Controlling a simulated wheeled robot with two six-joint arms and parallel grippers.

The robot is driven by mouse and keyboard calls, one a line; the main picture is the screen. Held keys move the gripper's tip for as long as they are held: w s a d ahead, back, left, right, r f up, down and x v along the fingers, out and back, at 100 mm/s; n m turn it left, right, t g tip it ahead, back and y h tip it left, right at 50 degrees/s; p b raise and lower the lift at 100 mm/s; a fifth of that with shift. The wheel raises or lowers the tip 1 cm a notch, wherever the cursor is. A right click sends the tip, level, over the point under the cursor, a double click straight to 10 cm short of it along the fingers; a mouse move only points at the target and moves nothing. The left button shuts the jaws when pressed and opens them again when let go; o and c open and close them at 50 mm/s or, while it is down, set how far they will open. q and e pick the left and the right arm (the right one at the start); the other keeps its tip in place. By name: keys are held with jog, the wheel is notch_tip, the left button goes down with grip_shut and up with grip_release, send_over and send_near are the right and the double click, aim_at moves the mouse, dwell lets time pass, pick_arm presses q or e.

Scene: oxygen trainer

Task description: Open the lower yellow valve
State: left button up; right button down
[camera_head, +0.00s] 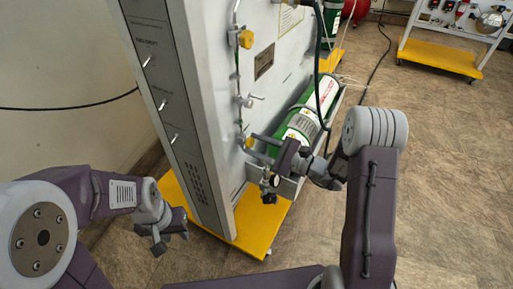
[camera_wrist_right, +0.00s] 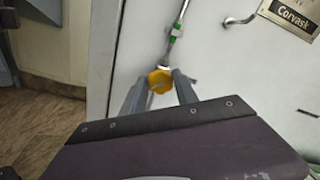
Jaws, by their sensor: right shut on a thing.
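The lower yellow valve (camera_wrist_right: 160,80) is a round yellow knob on a thin pipe on the white panel (camera_wrist_right: 215,65). It sits between the two fingers of my right gripper (camera_wrist_right: 160,90), which is shut on it. In the head view my right gripper (camera_head: 258,143) reaches the panel from the right and covers most of the knob, leaving a small bit of yellow in sight. The upper yellow valve (camera_head: 246,39) is higher on the same pipe. My left gripper (camera_head: 170,240) is empty, with its fingers apart, left of the panel and low down.
A green and white gas cylinder (camera_head: 308,110) lies in a holder beside the panel, close to my right wrist. The yellow base (camera_head: 250,225) juts out below. A black hose (camera_head: 318,60) hangs near the cylinder. Another yellow-based stand (camera_head: 440,55) is at back right.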

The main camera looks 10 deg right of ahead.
jog(key=shift+n, duration=0.5)
jog(key=c, duration=0.9)
grip_release()
jog(key=shift+c, duration=0.2)
jog(key=p+v, duration=0.1)
jog(key=v, duration=0.8)
jog(key=shift+p, duration=0.4)
